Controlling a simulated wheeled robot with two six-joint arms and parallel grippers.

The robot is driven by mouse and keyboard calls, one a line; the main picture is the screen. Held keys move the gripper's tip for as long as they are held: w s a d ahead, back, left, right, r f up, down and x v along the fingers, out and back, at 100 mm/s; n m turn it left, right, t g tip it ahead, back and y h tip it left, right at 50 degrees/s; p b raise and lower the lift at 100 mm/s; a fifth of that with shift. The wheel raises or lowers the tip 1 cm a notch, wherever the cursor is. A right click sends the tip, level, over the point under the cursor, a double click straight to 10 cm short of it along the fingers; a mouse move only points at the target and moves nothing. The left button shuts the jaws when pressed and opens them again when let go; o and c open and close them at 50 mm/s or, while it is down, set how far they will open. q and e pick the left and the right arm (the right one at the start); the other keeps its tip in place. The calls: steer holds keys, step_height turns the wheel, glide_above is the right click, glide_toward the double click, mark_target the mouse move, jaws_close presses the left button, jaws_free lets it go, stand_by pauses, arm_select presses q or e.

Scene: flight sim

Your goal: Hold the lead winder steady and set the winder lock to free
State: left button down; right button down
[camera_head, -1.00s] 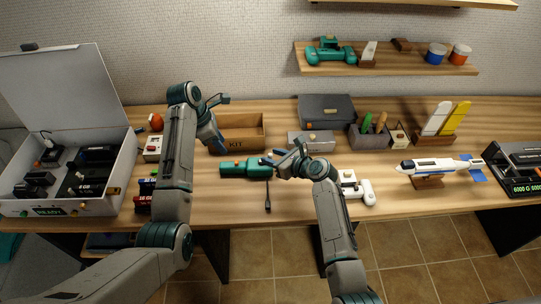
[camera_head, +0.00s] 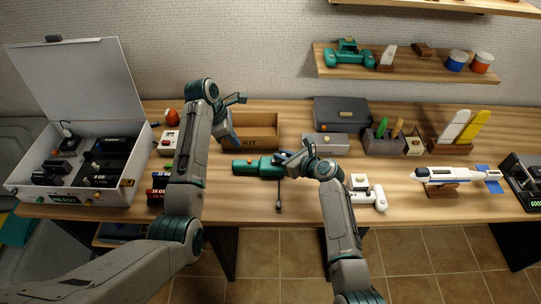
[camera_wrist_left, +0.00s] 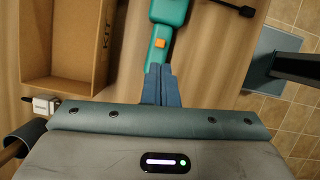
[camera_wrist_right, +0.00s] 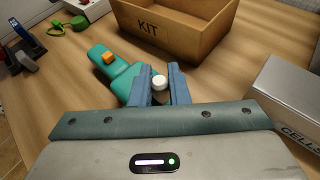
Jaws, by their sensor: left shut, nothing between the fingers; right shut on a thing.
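The teal lead winder (camera_head: 262,166) lies on the table in front of the KIT box. Its orange switch, seemingly the winder lock, shows in the left wrist view (camera_wrist_left: 160,43) and the right wrist view (camera_wrist_right: 108,57). My right gripper (camera_head: 287,158) is shut on the winder's right end; a white knob (camera_wrist_right: 159,82) shows between its fingers. My left gripper (camera_head: 233,142) is shut and empty. Its fingertips (camera_wrist_left: 160,70) appear close to the winder's orange-switch end; contact cannot be told. The switch's setting cannot be read.
The open KIT box (camera_head: 263,131) stands behind the winder. A grey CELLS box (camera_head: 325,144) is to its right, with a white device (camera_head: 368,195) in front. A black lead (camera_head: 279,200) runs from the winder toward the table's front edge. An open white case (camera_head: 75,195) stands left.

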mark_target(257, 163)
arm_select(q)
steer(key=d+f+n, duration=0.1)
steer(key=f+n, duration=0.2)
steer(key=n, duration=0.8)
steer(key=d+f+n, duration=0.2)
steer(key=f+n, duration=0.1)
steer(key=n, duration=0.8)
steer(key=d+f+n, duration=0.2)
steer(key=n, duration=1)
steer(key=shift+w+d+f+g, duration=0.2)
steer(key=shift+f+g, duration=0.2)
